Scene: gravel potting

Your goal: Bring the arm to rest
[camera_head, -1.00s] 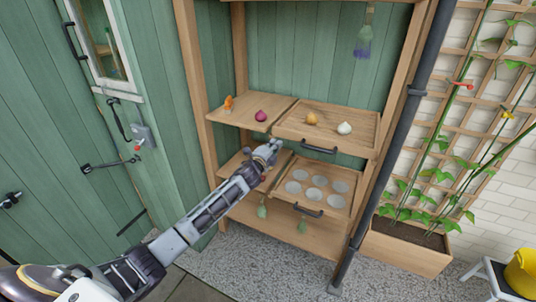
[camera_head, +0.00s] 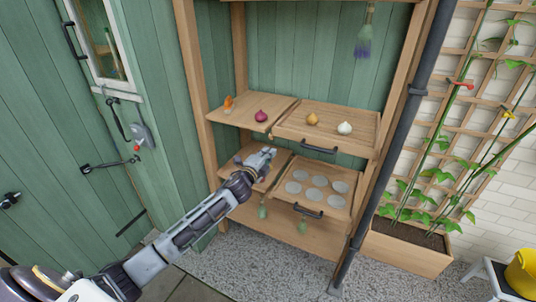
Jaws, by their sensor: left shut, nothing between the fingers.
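My left gripper (camera_head: 268,153) is shut and empty. It is in front of the wooden shelf unit (camera_head: 193,85), near the left part of the lower shelf, and its arm comes in from the lower left. The gripper and wrist hide part of that lower shelf. My right gripper does not show.
The upper trays hold an orange item (camera_head: 228,102), a purple onion (camera_head: 261,116), a yellow-brown bulb (camera_head: 312,119) and a white bulb (camera_head: 344,128). A lower drawer (camera_head: 326,206) has several round pale recesses. A drainpipe (camera_head: 402,120) and a planter box (camera_head: 405,254) stand right. Gravel is clear in front.

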